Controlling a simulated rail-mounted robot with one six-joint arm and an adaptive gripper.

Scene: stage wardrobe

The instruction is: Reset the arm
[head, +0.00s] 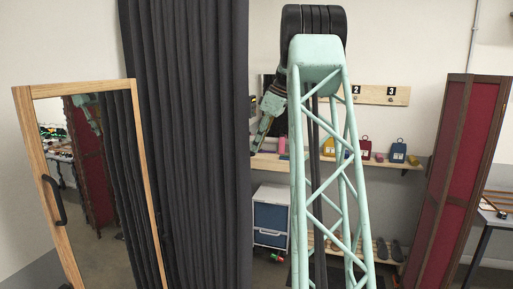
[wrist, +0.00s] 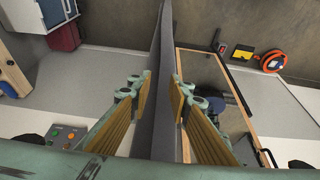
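My mint-green lattice arm (head: 318,160) stands upright in the middle of the head view, its black joint at the top. My gripper (head: 259,147) hangs to the left of the arm, pointing down, in front of the back wall and right of the dark curtain. In the wrist view the two ribbed, tan-padded fingers of my gripper (wrist: 161,82) are apart. A dark grey upright strip shows in the gap between them; I cannot tell how far beyond the fingertips it lies. I see nothing gripped.
A dark pleated curtain (head: 190,150) and a wood-framed mirror (head: 25,115) stand at left. A red folding screen (head: 455,190) stands at right. A wall shelf (head: 405,165) holds colored small items. A blue drawer unit (head: 271,217) stands below. An orange reel (wrist: 273,61) shows in the wrist view.

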